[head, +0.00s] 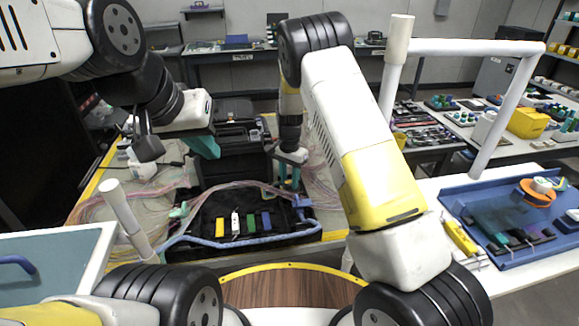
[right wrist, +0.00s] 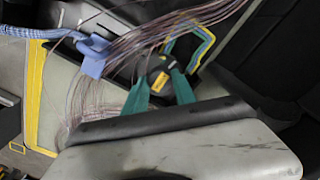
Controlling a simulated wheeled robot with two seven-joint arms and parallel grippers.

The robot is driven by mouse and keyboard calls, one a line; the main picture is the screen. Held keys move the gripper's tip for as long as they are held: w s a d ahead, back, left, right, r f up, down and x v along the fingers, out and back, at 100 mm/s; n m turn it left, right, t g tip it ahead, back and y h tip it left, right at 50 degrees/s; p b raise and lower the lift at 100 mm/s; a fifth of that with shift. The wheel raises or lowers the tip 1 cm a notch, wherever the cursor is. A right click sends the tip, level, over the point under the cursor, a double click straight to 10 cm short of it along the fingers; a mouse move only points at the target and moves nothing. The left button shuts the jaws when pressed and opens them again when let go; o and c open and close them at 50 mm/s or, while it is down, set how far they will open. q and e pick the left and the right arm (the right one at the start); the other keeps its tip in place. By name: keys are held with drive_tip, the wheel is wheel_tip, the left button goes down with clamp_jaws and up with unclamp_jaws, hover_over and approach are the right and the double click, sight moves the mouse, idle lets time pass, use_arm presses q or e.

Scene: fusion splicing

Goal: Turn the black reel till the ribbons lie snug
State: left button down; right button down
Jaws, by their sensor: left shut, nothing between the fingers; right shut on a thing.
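The black reel (right wrist: 160,77), with a yellow patch, shows between the teal fingers of my right gripper (right wrist: 160,92) in the right wrist view. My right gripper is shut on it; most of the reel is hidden. In the head view my right gripper (head: 290,180) points down at the right rear of the black mat. Pale pink ribbons (right wrist: 172,32) run past the reel in a loose bundle; they also spread over the worktable in the head view (head: 95,208). How snug they lie at the reel I cannot tell. My left gripper (head: 204,148) is shut and empty, above the table left of the black machine.
The black mat (head: 210,222) carries several small coloured blocks, with a blue tube (head: 240,243) along its front. A blue clip (right wrist: 93,55) holds ribbons beside the reel. A black machine (head: 232,160) stands behind the mat. A blue tray (head: 480,205) lies on the right-hand table.

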sight(289, 182)
drive_tip(key=shift+m, duration=0.9)
drive_tip(key=c, duration=1.3)
unclamp_jaws()
drive_tip(key=shift+r, duration=3.95)
